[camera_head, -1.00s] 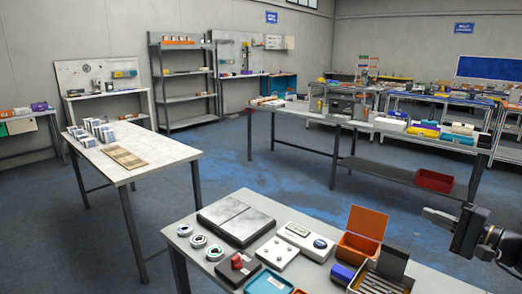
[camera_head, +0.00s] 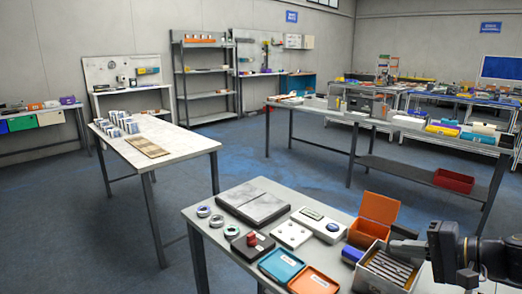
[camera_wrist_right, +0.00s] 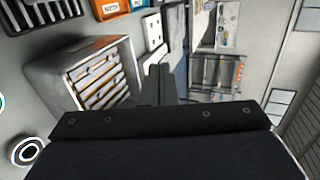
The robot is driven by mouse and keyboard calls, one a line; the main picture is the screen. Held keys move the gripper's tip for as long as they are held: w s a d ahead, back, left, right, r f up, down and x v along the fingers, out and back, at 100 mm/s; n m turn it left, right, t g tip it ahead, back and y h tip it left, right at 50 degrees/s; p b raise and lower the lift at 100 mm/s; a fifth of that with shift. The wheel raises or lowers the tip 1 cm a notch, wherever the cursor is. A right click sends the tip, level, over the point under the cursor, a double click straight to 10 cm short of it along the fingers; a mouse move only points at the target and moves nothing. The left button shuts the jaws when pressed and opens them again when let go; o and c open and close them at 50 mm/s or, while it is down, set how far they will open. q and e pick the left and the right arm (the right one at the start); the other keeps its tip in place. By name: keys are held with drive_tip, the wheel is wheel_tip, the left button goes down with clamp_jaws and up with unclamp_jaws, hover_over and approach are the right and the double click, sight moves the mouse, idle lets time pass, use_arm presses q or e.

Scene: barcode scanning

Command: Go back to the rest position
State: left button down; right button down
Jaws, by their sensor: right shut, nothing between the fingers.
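My right gripper (camera_head: 394,246) comes in from the right in the head view, above the grey metal box with slots (camera_head: 385,266) at the near table's right end. Its fingers are shut and empty. In the right wrist view the closed fingers (camera_wrist_right: 156,84) point away beside the same box (camera_wrist_right: 90,78). Whether the fingers touch the box cannot be told. My left gripper is not in view.
The near table (camera_head: 212,238) holds a dark flat case (camera_head: 252,203), white devices (camera_head: 320,223), an orange open box (camera_head: 378,210), a teal tray (camera_head: 281,265) and an orange tray (camera_head: 314,282). Blue floor (camera_head: 255,160) lies open between the tables.

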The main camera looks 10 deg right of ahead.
drive_tip(key=s+a+f+n+g+b, duration=0.1)
drive_tip(key=s+a+f, duration=0.1)
drive_tip(key=s+a, duration=0.1)
drive_tip(key=s+a+f+n+g+h+b, duration=0.1)
drive_tip(key=s+a+f, duration=0.2)
drive_tip(key=a, duration=0.1)
drive_tip(key=s+a+f+n+g+b, duration=0.1)
drive_tip(key=s+a+f, duration=0.1)
drive_tip(key=s+a, duration=0.1)
drive_tip(key=shift+s+a+f+n+g+h, duration=0.2)
drive_tip(key=shift+a+n+g+h, duration=0.1)
drive_tip(key=shift+a+n+g, duration=0.1)
drive_tip(key=s+a+f+n+h+b, duration=0.2)
drive_tip(key=s+f+n, duration=0.1)
drive_tip(key=s+f, duration=0.25)
drive_tip(key=s+a+f+n+h+b, duration=0.1)
drive_tip(key=s+a+f+n+b, duration=0.1)
drive_tip(key=s+f, duration=0.4)
wheel_tip(320, 180, up, 15)
drive_tip(key=g+p, duration=0.1)
drive_tip(key=p, duration=1.5)
drive_tip(key=shift+w+d+r, duration=0.15)
drive_tip(key=shift+w+r, duration=0.05)
drive_tip(key=shift+w, duration=0.15)
